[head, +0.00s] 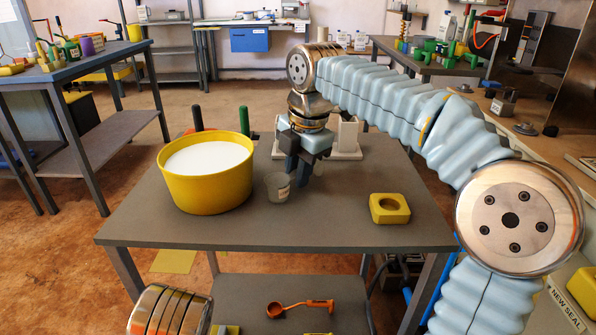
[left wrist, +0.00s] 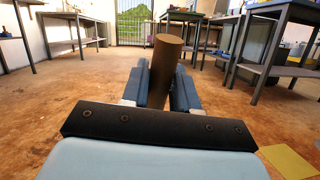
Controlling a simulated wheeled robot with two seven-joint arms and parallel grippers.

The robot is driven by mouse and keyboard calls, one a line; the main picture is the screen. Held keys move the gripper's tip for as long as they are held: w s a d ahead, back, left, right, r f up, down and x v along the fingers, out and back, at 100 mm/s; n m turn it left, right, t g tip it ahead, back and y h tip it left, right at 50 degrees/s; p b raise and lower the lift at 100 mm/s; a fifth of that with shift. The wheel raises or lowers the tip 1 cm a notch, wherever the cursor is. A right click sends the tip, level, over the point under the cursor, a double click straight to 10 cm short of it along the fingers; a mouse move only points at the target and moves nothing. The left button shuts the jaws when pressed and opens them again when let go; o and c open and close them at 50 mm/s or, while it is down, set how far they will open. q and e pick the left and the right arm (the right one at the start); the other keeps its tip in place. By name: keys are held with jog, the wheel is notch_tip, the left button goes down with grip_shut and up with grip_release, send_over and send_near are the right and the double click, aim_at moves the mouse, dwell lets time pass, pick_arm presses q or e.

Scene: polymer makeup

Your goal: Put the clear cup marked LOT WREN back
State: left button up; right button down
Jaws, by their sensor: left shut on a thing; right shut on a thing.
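A small clear cup (head: 277,187) with a pale label stands upright on the grey table (head: 240,231), right of the yellow tub. The label is too small to read. My right gripper (head: 294,168) points down at the cup's right rear side, its dark fingers shut on the cup at the rim. The fingertips are partly hidden. My left gripper (left wrist: 160,88) shows only in the left wrist view, shut on a brown cylindrical rod (left wrist: 162,72) over the open floor.
A yellow tub (head: 207,190) of white material fills the table's left side. A yellow block with a hollow (head: 389,209) sits at the right, and a white holder (head: 347,139) stands behind my right gripper. An orange ladle (head: 299,307) lies on the lower shelf. The table's front middle is clear.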

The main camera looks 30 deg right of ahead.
jog(key=c, duration=1)
grip_release()
pick_arm(q)
notch_tip(320, 180, up, 3)
jog(key=p, duration=0.3)
jog(key=shift+r, duration=0.15)
pick_arm(e)
notch_tip(320, 180, up, 12)
jog(key=s, duration=0.2)
jog(key=shift+s+d, duration=0.15)
jog(key=shift+d, duration=0.15)
jog(key=shift+f, duration=0.1)
